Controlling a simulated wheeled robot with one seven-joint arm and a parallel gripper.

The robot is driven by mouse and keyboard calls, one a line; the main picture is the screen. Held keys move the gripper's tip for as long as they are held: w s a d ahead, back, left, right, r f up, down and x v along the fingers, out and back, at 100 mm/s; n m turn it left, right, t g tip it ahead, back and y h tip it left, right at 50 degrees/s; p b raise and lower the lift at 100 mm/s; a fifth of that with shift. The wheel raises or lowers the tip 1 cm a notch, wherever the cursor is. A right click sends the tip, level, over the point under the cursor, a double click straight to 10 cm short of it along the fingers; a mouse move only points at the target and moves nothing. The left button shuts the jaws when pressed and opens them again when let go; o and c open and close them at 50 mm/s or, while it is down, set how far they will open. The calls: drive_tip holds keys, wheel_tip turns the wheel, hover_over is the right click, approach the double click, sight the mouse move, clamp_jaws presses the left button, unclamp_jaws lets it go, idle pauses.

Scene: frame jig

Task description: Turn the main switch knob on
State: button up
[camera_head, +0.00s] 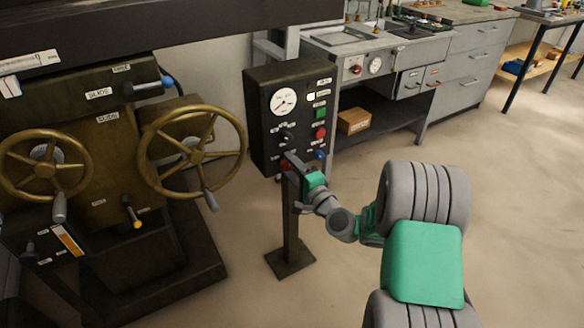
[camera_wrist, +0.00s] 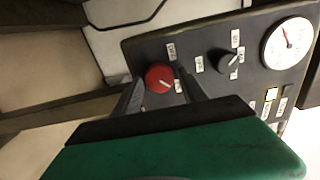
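A red round knob (camera_wrist: 159,78) with a pale pointer line sits on the dark control panel (camera_head: 262,90). In the head view the red knob (camera_head: 285,166) shows low on the panel, partly covered by my gripper (camera_head: 292,160). In the wrist view my gripper (camera_wrist: 160,80) is open, one finger on each side of the red knob, with small gaps visible. Whether the fingertips reach level with the knob is hard to tell. A black pointer knob (camera_wrist: 229,62) lies to its right in the wrist view. The panel's labels are too small to read, so which knob is the main switch is unclear.
The panel also carries a white gauge (camera_head: 284,101), a green button (camera_head: 320,112), a red button (camera_head: 320,132) and a blue one (camera_head: 320,155). A brass handwheel (camera_head: 236,145) of the machine stands close left. Open floor lies right.

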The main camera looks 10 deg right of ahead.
drive_tip(key=shift+o, duration=0.7)
drive_tip(key=v, duration=0.7)
drive_tip(key=shift+s+p, duration=0.3)
drive_tip(key=shift+s, duration=0.05)
drive_tip(key=shift+d, duration=0.1)
drive_tip(key=s+a+r+n+g+y+p, duration=0.1)
drive_tip(key=s+a+r+n+g+p, duration=0.25)
drive_tip(key=a+r+n+p, duration=0.35)
drive_tip(key=s+a+r+n+g+p, duration=0.2)
drive_tip(key=a+r+n+g+p, duration=0.3)
drive_tip(key=p, duration=0.3)
drive_tip(key=s+d+r+n+g+h+p, duration=0.1)
drive_tip(key=s+d+r+g+h+p, duration=0.1)
drive_tip(key=s+r+p, duration=0.4)
drive_tip(key=s+d+r+n+g+h+p, duration=0.1)
drive_tip(key=s+d+r+g+h+p, duration=0.2)
drive_tip(key=s+d+r+p, duration=0.4)
drive_tip(key=s+r+h, duration=0.1)
drive_tip(key=s+r, duration=0.2)
drive_tip(key=r, duration=0.1)
drive_tip(key=shift+r+n+h, duration=0.3)
drive_tip(key=shift+r+n, duration=0.05)
drive_tip(key=shift+n, duration=0.05)
